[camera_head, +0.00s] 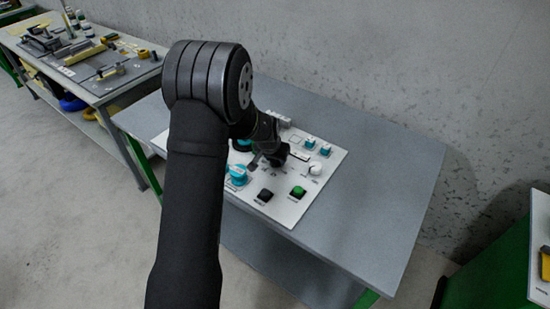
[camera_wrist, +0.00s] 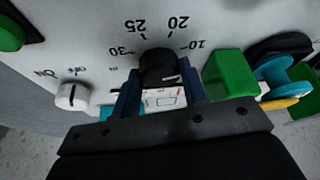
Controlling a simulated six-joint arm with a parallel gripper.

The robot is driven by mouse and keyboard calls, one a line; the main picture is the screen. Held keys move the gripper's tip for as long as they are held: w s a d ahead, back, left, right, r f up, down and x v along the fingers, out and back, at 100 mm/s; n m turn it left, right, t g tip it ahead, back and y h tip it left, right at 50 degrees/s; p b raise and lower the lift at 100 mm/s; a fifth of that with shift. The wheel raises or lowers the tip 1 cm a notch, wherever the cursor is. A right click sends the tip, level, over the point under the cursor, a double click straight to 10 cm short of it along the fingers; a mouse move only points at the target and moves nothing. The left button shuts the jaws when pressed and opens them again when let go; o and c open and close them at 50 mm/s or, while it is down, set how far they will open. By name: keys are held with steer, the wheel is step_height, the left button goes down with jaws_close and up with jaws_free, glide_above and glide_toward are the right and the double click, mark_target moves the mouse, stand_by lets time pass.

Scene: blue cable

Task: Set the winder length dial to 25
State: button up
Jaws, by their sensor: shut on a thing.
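The length dial (camera_wrist: 158,66) is a black knob on the white panel (camera_wrist: 100,30) in the wrist view. Printed numbers 30, 25, 20 and 10 curve around its far side and appear upside down. A small pale mark shows on the knob's near right side, but I cannot tell for sure which number its pointer faces. My gripper (camera_wrist: 160,88) has its two dark blue fingers on either side of the knob, shut on it. In the head view my gripper (camera_head: 275,156) is down at the panel (camera_head: 322,186), and my arm hides much of the dial area.
A white on/off switch (camera_wrist: 72,96) lies left of the dial in the wrist view, and a green block (camera_wrist: 230,73) lies close on the right. The head view shows a green button (camera_head: 298,192), a black button (camera_head: 265,195) and a teal knob (camera_head: 237,175). The grey table (camera_head: 385,190) is bare at right.

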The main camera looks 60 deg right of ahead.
steer(key=shift+n, duration=0.5)
steer(key=n+t, duration=0.1)
steer(key=n, duration=0.2)
steer(key=shift+s+d+n+t+y, duration=0.1)
steer(key=shift+s+n+t+y, duration=0.05)
steer(key=shift+n+t+y, duration=0.25)
steer(key=n, duration=0.2)
steer(key=n+t+y, duration=0.1)
steer(key=n, duration=0.2)
steer(key=shift+s+d+y, duration=0.1)
steer(key=shift+d+y, duration=0.05)
steer(key=shift+y, duration=0.15)
steer(key=n+y, duration=0.1)
steer(key=n, duration=0.1)
steer(key=n+y, duration=0.1)
steer(key=n, duration=0.2)
steer(key=shift+d+n+t, duration=0.15)
steer(key=shift+n+t, duration=0.15)
steer(key=shift+t, duration=0.1)
steer(key=n+y, duration=0.1)
steer(key=n, duration=0.3)
steer(key=shift+d+y, duration=0.1)
steer(key=shift+y, duration=0.2)
steer(key=shift+n+g, duration=0.3)
steer(key=o, duration=1)
